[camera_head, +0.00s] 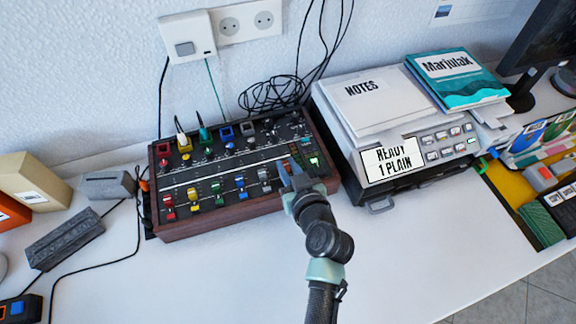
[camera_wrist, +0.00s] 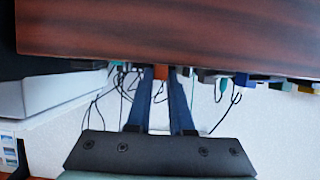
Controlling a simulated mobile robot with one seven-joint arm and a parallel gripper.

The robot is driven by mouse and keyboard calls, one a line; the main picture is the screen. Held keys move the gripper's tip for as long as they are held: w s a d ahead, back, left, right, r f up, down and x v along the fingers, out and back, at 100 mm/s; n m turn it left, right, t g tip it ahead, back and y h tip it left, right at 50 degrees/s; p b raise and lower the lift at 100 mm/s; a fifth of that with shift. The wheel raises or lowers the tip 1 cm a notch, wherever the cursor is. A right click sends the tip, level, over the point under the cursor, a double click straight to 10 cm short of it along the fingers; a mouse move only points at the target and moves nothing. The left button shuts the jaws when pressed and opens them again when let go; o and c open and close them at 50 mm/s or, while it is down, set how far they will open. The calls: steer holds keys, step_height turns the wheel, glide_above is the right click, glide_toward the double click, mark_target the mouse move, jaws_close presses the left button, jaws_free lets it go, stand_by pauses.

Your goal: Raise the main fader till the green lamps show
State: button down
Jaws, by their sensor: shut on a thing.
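The mixer (camera_head: 225,162) is a dark panel in a brown wooden case against the wall, with rows of coloured faders and knobs. My gripper (camera_head: 291,173) is over its front right part, reaching in from the front. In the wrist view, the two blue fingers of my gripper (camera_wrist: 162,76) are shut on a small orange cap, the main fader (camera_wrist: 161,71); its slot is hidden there. The arm covers the cap in the head view. A green light (camera_head: 314,161) shows on the panel just right of the fingers; I cannot tell which lamps it belongs to.
A white printer (camera_head: 375,130), with a notes stack on top and a display reading "READY 1 PLAIN", stands close right of the mixer. A grey power strip (camera_head: 66,240) and cables lie at left. The front of the white desk (camera_head: 215,285) is clear.

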stand_by(0.6)
steer(key=shift+w+a+b, duration=0.2)
steer(key=shift+w+b, duration=0.15)
steer(key=shift+w, duration=0.35)
steer(key=shift+w+a+b, duration=0.2)
steer(key=shift+w+b, duration=0.1)
steer(key=shift+w, duration=0.35)
steer(key=c, duration=0.8)
jaws_free()
steer(key=shift+s, duration=0.1)
steer(key=v, duration=1.3)
